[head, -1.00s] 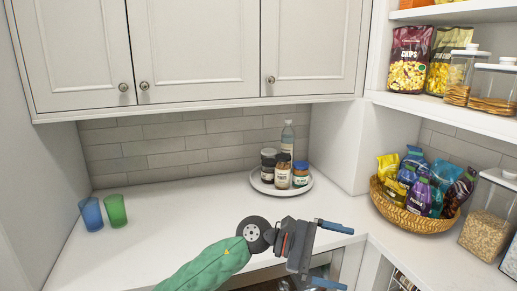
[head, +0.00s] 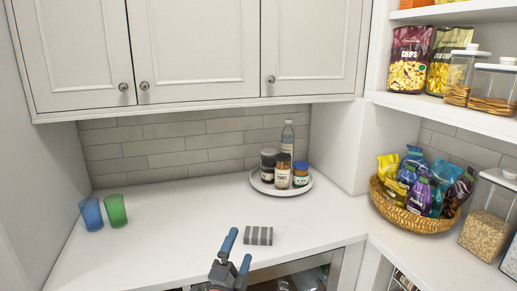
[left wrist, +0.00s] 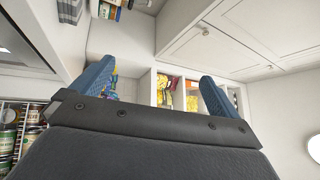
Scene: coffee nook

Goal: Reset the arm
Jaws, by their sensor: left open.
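My left gripper (head: 238,255) is at the bottom middle of the head view, low at the front edge of the counter. Its two blue fingers are apart with nothing between them. In the left wrist view the same open gripper (left wrist: 155,90) shows, with shelves and cabinets beyond its fingers. A small grey striped block (head: 259,235) lies on the white counter (head: 180,215), just right of the fingers and apart from them. My right gripper is not in view.
A blue cup (head: 91,214) and a green cup (head: 115,210) stand at the left. A round tray (head: 308,186) holds jars and a bottle at the back. A wicker basket (head: 408,216) of snack bags stands at the right. The counter's middle is clear.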

